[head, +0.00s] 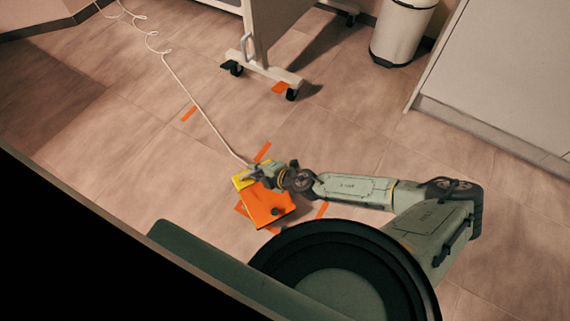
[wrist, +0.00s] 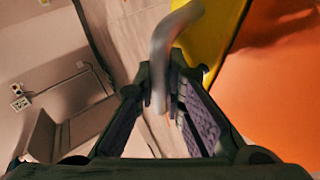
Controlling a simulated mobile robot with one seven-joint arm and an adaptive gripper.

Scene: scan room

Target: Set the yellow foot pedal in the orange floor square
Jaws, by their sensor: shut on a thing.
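The yellow foot pedal (head: 240,181) shows as a small yellow patch at the end of a pale cable in the head view, and as a yellow face (wrist: 212,35) in the wrist view. My gripper (head: 254,175) is shut on a grey curved bar (wrist: 173,35) beside the yellow face; my arm hides much of it. A flat orange panel (head: 266,205) lies right next to the yellow part and fills the right of the wrist view. I cannot tell whether they are joined. Orange floor strips (head: 263,152) (head: 322,209) lie around them.
The pale cable (head: 195,105) runs to the back left. A wheeled stand (head: 262,69) with dark casters, a white bin (head: 401,32) and a pale cabinet (head: 505,75) stand behind. More orange tape (head: 188,114) marks the floor. Floor at left is clear.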

